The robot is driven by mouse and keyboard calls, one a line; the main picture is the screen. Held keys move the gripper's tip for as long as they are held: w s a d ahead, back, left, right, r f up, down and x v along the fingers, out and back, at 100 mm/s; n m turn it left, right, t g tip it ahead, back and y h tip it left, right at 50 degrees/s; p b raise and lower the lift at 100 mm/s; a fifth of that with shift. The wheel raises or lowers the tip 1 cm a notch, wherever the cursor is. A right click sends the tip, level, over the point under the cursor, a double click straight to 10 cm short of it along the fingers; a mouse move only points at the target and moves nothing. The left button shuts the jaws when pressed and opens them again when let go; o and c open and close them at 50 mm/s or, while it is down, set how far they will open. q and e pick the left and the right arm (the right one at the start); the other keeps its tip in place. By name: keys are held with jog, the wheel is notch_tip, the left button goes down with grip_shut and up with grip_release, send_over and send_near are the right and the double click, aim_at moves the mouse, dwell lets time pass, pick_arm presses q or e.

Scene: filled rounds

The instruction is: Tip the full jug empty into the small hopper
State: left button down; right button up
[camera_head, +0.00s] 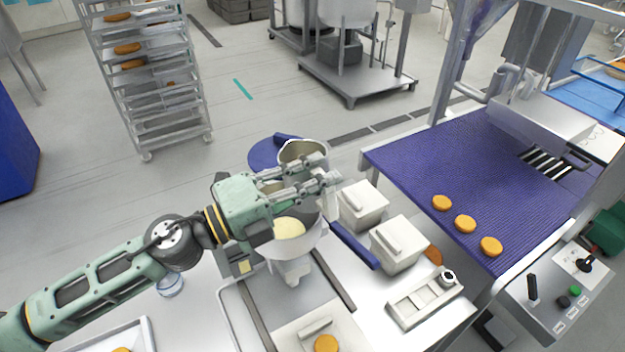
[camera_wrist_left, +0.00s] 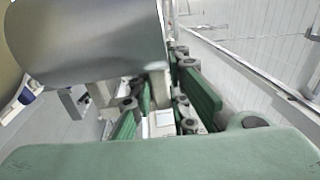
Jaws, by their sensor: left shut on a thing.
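My left gripper (camera_head: 322,171) is shut on the metal jug (camera_head: 318,157), with its fingers across the jug's side. The jug's round mouth shows above the fingers, with a pale inner wall; how much it holds I cannot tell. Its grey wall fills the upper left of the left wrist view (camera_wrist_left: 95,45). The small hopper (camera_head: 312,240) stands just below the gripper in the head view, with pale cream filling (camera_head: 289,228) inside. The gripper hides part of the hopper's rim. I cannot tell the jug's exact tilt. My right gripper is not in view.
A round blue lid (camera_head: 264,154) shows behind the gripper. Two white boxes (camera_head: 362,205) (camera_head: 398,244) stand right of the hopper. A blue conveyor (camera_head: 490,180) carries several round biscuits. A biscuit lies in front of the hopper (camera_head: 326,344). A rack (camera_head: 150,90) stands behind on the floor.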

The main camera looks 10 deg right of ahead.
pick_arm(q)
jog(key=shift+d+r+m+y, duration=0.1)
jog(key=shift+r+m+y, duration=0.2)
jog(key=shift+r, duration=0.2)
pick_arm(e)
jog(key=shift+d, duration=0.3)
pick_arm(q)
jog(key=shift+m+y, duration=0.3)
jog(key=shift+a, duration=0.25)
jog(key=shift+s, duration=0.1)
